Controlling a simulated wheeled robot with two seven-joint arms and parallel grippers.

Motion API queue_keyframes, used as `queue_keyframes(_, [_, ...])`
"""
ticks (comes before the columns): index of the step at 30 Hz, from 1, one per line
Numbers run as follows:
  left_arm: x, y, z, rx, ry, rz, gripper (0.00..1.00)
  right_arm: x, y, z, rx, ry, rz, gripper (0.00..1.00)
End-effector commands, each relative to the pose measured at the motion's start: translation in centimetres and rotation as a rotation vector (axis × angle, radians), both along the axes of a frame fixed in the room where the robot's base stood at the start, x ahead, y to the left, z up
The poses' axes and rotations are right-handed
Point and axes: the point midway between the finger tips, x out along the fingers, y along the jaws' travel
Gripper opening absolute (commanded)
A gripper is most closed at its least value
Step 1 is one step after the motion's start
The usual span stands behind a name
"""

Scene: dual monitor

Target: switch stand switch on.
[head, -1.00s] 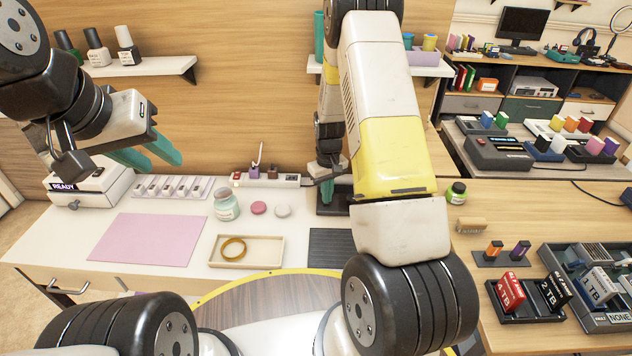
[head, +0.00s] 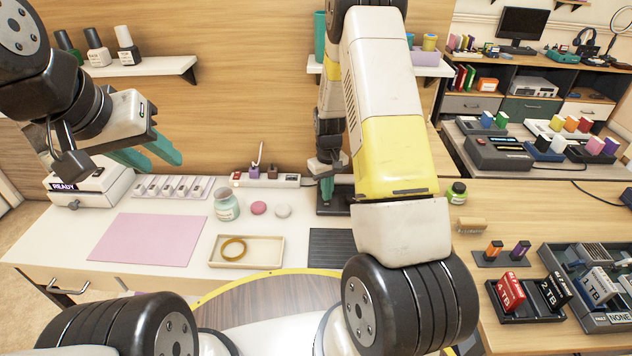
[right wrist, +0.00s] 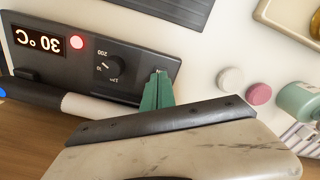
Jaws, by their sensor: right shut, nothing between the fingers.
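The black stand (right wrist: 85,62) fills the upper left of the right wrist view. Its display (right wrist: 38,41) is lit and reads 30 °C upside down, beside a glowing red light (right wrist: 77,42). A round dial (right wrist: 110,67) sits in its middle, and a small switch (right wrist: 159,72) near its end. My right gripper (right wrist: 158,84) is shut and empty, its teal fingertips at the switch; I cannot tell whether they touch. In the head view my right arm partly hides the stand (head: 334,208). My left gripper (head: 150,157) is open and empty, above the desk at the left.
A pen-like tool with a white grip (right wrist: 85,103) lies along the stand. A power strip (head: 265,180) stands behind.

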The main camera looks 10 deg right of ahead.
Motion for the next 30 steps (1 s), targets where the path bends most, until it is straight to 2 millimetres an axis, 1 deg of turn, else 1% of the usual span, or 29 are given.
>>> queue_keyframes(12, [0.0,0.0,0.0,0.0,0.0,0.0,0.36,0.0,0.0,3.5,0.0,-0.002,0.002,0.0])
queue_keyframes(18, [0.0,0.0,0.0,0.0,0.0,0.0,0.36,0.0,0.0,4.7,-0.001,-0.001,0.002,0.0])
queue_keyframes(30, [0.0,0.0,0.0,0.0,0.0,0.0,0.36,0.0,0.0,4.9,0.0,0.001,0.001,0.0])
